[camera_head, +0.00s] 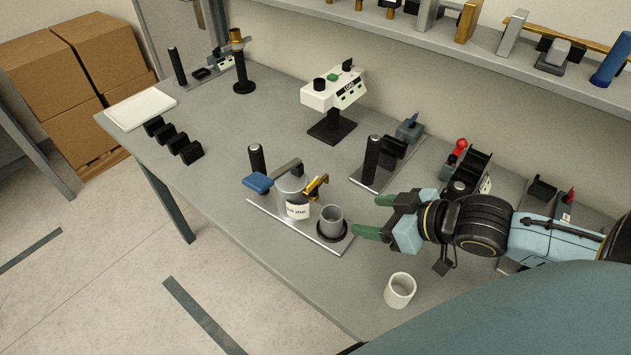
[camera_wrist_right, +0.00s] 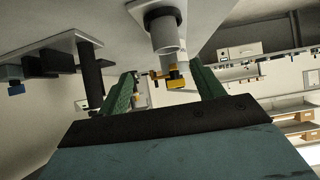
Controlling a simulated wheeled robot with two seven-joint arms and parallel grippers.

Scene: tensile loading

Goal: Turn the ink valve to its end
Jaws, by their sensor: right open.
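A pale ink canister (camera_head: 297,209) with a white label stands on a metal plate (camera_head: 290,232) on the bench. A grey cup (camera_head: 331,217) stands in a black ring below the valve. My right gripper (camera_head: 375,216) is open and empty, right of the cup and valve and apart from them. In the right wrist view, the gold valve (camera_wrist_right: 176,82) appears between the green fingers, beyond their tips. My left gripper is out of view.
A white cup (camera_head: 400,290) stands near the bench's front edge, below my right gripper. A black post fixture (camera_head: 372,160) and a red-knobbed device (camera_head: 460,150) stand behind the gripper. A white instrument (camera_head: 333,92) is farther back.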

